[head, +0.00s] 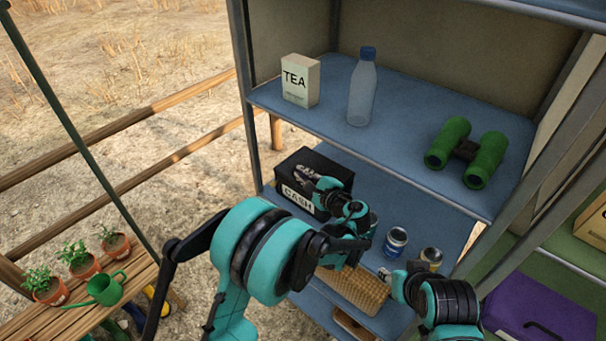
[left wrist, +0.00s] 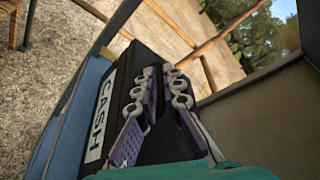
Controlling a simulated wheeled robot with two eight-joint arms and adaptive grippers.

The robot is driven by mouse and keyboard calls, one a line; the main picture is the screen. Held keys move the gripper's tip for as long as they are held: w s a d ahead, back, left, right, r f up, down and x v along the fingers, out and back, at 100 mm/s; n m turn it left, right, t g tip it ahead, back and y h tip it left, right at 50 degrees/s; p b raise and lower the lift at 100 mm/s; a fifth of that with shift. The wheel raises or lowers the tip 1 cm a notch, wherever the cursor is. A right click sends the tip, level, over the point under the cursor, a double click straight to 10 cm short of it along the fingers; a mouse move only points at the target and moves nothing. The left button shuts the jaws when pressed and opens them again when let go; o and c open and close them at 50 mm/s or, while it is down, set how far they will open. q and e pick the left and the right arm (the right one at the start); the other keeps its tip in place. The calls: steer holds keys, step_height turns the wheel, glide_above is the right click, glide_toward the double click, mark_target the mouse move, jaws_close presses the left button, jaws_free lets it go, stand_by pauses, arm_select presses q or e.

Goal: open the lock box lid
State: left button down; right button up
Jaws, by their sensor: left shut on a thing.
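The lock box (head: 325,167) is a black box with a white CASH label on its front, on the lower blue shelf. In the left wrist view the lock box (left wrist: 118,85) fills the middle, with its label at the left. Its lid looks down. My left gripper (head: 307,174) is over the top of the box. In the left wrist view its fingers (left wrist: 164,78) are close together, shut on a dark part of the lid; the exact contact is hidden. My right gripper (head: 386,275) is low beside the cans, mostly hidden by its own arm.
Cans (head: 396,241) and a woven basket (head: 355,290) are right of the box. The upper shelf (head: 400,150) overhangs it, holding a tea carton (head: 300,80), a bottle (head: 362,90) and green binoculars (head: 466,152). A plant bench (head: 135,285) stands left.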

mark_target(315, 172)
arm_select(q)
steer(key=shift+w+d+r+m+p, duration=0.2)
steer(key=shift+r+m+p, duration=0.15)
steer(key=shift+r, duration=0.2)
steer(key=shift+w+d+r+m+p, duration=0.15)
steer(key=shift+r+m+p, duration=0.1)
steer(key=shift+r+p, duration=0.25)
steer(key=r+m, duration=0.1)
steer(key=w+d+r+g+p, duration=0.1)
steer(key=w+r+m+g+p, duration=0.1)
steer(key=shift+w+d+r+m+y, duration=0.15)
steer(key=shift+d+r+m+y, duration=0.1)
steer(key=shift+r+m+y, duration=0.05)
steer(key=shift+w+d+r+p, duration=0.25)
steer(key=shift+w+r+p, duration=0.1)
steer(key=shift+r, duration=0.05)
steer(key=shift+w+d+r, duration=0.3)
steer(key=shift+w+r, duration=0.05)
steer(key=shift+w, duration=0.05)
steer(key=c, duration=1.9)
jaws_free()
steer(key=shift+d, duration=0.1)
